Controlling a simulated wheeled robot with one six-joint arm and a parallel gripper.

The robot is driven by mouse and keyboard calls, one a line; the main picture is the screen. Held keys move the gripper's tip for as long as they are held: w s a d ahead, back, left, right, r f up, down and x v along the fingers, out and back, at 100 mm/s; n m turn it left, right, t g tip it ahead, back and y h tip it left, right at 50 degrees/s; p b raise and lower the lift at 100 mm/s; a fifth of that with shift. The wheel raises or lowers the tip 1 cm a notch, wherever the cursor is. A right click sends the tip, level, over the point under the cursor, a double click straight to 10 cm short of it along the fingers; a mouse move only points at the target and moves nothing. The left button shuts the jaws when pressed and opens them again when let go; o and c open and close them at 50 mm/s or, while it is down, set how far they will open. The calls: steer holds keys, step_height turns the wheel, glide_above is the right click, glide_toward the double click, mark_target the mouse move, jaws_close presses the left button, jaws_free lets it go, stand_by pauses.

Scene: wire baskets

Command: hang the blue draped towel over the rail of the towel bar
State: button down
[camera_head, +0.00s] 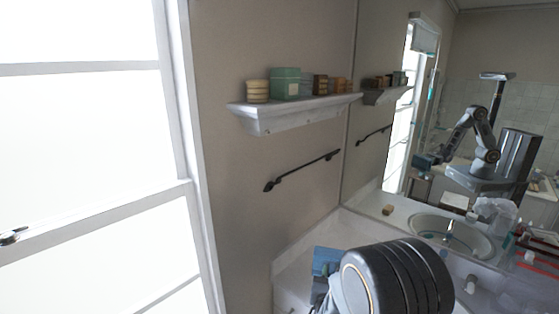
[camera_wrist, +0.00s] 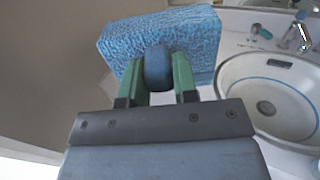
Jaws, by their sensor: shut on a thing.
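The blue towel (camera_wrist: 200,35) is a folded, textured block held in front of my gripper (camera_wrist: 158,75) in the wrist view. My gripper's green fingers are shut on a rounded blue part of it. In the head view the towel (camera_head: 325,260) shows at the bottom centre, partly hidden behind my arm. The towel bar (camera_head: 303,170) is a dark rail fixed to the beige wall under the shelf, with nothing on it. The towel is below the bar and apart from it.
A white wall shelf (camera_head: 290,112) with several small boxes and jars stands above the bar. A large mirror (camera_head: 375,150) is at the right, over a counter with a sink (camera_head: 455,238). A bright window (camera_head: 90,120) fills the left.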

step_height(320, 180, down, 4)
steer(key=b, duration=0.2)
steer(key=shift+r+b, duration=0.2)
steer(key=shift+b, duration=0.1)
steer(key=shift+r, duration=0.15)
